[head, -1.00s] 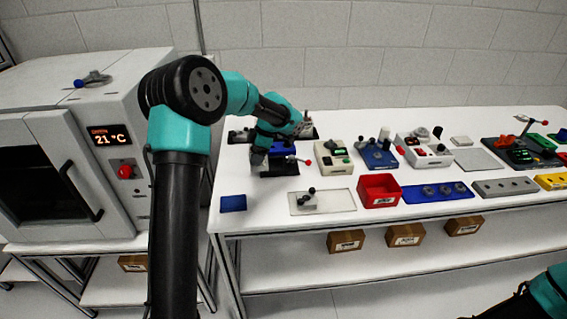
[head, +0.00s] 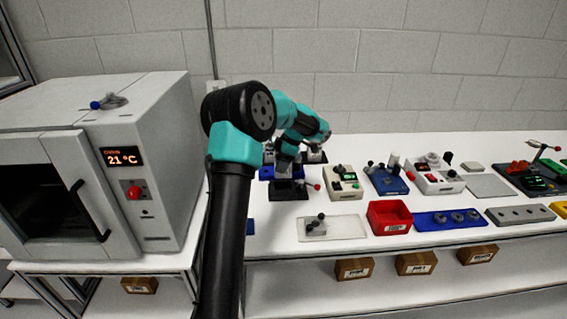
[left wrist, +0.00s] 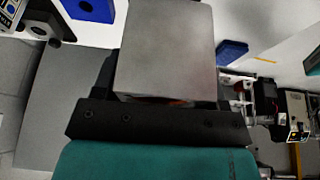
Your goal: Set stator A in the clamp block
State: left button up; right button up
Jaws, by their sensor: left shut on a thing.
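My left gripper (head: 287,168) points down over the back left of the bench, above a black base plate (head: 290,194) with a red-knobbed lever, which looks like the clamp block. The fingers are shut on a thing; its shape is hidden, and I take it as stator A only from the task. A blue tray (head: 424,227) holds round grey parts. I cannot tell whether the held thing touches the clamp. My right gripper is out of view.
A red bin (head: 389,220), a pale plate (head: 345,228) with a small fixture, and a cream device (head: 343,184) stand right of the gripper. A blue tray (head: 270,173) is close behind it. An oven (head: 120,170) stands left of the bench.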

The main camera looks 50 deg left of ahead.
pick_arm(q)
jog(key=shift+f, duration=2.25)
jog(key=shift+f, duration=1.7)
jog(key=o, duration=1.4)
jog(key=shift+f, duration=0.1)
jog(key=shift+o, duration=0.3)
jog(key=shift+r, duration=0.2)
jog(key=shift+r, duration=2.95)
